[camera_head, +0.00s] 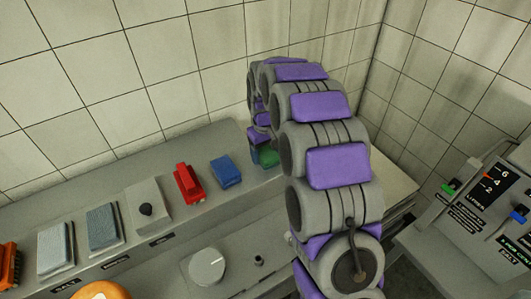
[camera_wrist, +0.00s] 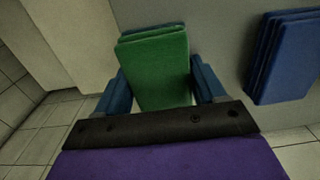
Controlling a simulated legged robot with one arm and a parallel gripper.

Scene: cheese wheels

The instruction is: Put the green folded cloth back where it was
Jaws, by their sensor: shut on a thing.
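The green folded cloth (camera_wrist: 157,72) is between the two blue fingers of my gripper (camera_wrist: 160,86) in the wrist view. The fingers press on its left and right sides. In the head view the green cloth (camera_head: 268,157) shows small beside my gripper (camera_head: 262,150), at the right part of the grey ledge, partly hidden by my arm. It is close to the ledge top; I cannot tell whether it touches it.
A blue folded stack (camera_head: 226,171) lies left of the cloth on the ledge; it also shows in the wrist view (camera_wrist: 285,57). Further left are a red object (camera_head: 186,184), a black knob (camera_head: 146,210) and grey-blue pads (camera_head: 103,228). A tiled wall (camera_head: 130,70) stands behind. A control panel (camera_head: 480,215) is at right.

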